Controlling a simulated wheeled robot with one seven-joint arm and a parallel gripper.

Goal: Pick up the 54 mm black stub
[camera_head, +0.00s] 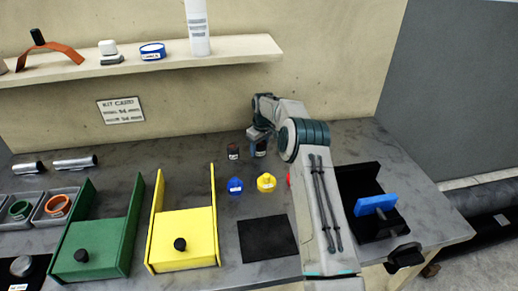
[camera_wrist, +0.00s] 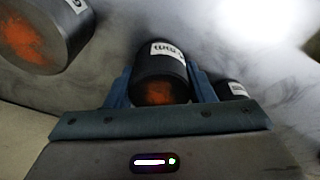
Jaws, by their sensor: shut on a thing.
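A black stub (camera_wrist: 160,72) with a white label and an orange-marked end sits between the two blue fingers of my gripper (camera_wrist: 161,88) in the wrist view. The fingers are shut on its sides. The label is too small and turned to read, so I cannot confirm its size. In the head view my gripper (camera_head: 260,138) is at the back of the grey bench, over a dark stub (camera_head: 260,149) that it partly hides. I cannot tell whether the stub is clear of the bench.
Another dark stub (camera_head: 233,151) stands just left of my gripper. Blue (camera_head: 235,186) and yellow (camera_head: 266,182) knobbed pieces are in front. A green fixture (camera_head: 100,242) and a yellow fixture (camera_head: 184,235) stand left. A shelf (camera_head: 130,63) hangs above on the back wall.

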